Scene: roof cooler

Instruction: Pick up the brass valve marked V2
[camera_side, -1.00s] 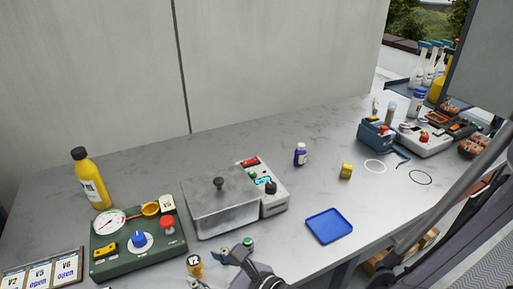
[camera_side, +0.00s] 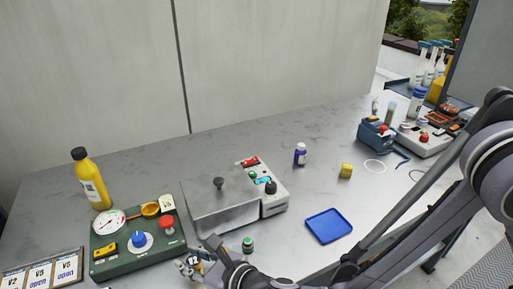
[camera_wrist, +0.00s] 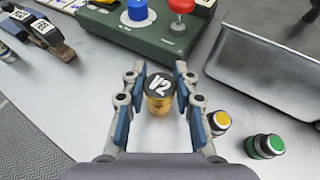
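The brass valve marked V2 (camera_wrist: 159,96) is a short gold cylinder with a black top and white lettering. It stands on the grey bench in front of the green control box in the wrist view. My gripper (camera_wrist: 160,72) is open, with one blue-padded finger on each side of the valve and a visible gap to both. In the side view the valve's top (camera_side: 195,260) shows at the lower edge, with my gripper (camera_side: 199,255) around it. The lower part of the valve is hidden there.
A yellow-topped piece (camera_wrist: 219,121) stands right beside the right finger, with a green-topped piece (camera_wrist: 265,146) beyond it. The green control box (camera_side: 140,236) and a metal bath (camera_side: 222,210) stand close behind. A blue tray (camera_side: 328,226) lies to the right.

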